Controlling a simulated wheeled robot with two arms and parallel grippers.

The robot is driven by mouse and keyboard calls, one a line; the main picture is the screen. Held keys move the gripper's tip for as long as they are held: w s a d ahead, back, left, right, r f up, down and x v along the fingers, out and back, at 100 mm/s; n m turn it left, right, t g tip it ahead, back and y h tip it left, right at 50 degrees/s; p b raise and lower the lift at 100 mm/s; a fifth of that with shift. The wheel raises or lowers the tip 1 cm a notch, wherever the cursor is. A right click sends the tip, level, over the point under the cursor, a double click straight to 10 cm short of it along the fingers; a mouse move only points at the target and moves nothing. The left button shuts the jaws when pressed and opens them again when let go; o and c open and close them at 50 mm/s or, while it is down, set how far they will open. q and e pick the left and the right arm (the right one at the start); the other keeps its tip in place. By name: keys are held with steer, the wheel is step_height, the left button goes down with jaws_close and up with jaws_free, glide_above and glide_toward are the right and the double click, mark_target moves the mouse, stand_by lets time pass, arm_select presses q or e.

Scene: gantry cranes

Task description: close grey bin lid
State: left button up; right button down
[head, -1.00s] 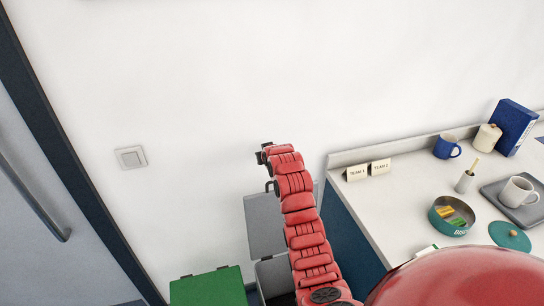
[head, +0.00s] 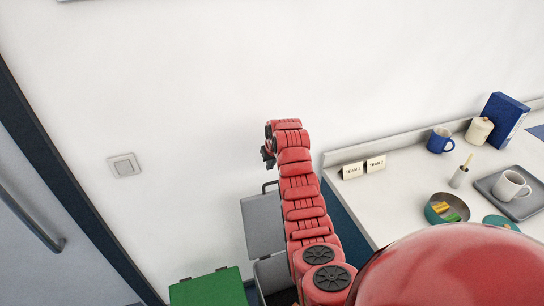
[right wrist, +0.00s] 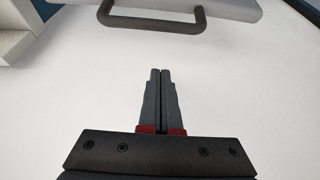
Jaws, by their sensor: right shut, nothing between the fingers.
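The grey bin (head: 271,275) stands on the floor left of the counter. Its grey lid (head: 262,228) is open and upright near the wall, with a dark handle (head: 270,185) on its top edge. My right gripper (head: 268,157) is above and apart from the lid, partly hidden by my red wrist. In the right wrist view my right gripper (right wrist: 160,72) is shut and empty. The dark handle (right wrist: 152,22) and grey lid (right wrist: 185,5) show beyond its fingertips, not touching. My left gripper is out of view.
A green bin lid (head: 208,288) is left of the grey bin. The white counter (head: 395,205) on the right holds name cards, mugs, a teal bowl (head: 447,209) and a tray. A door (head: 40,210) is at far left. The wall above the lid is bare.

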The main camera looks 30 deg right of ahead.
steer(key=s+f+p, duration=0.2)
steer(key=s+p, duration=0.1)
steer(key=shift+s+a+p, duration=0.1)
steer(key=shift+a+p, duration=0.2)
steer(key=shift+a, duration=0.05)
stand_by(0.3)
steer(key=shift+f, duration=0.1)
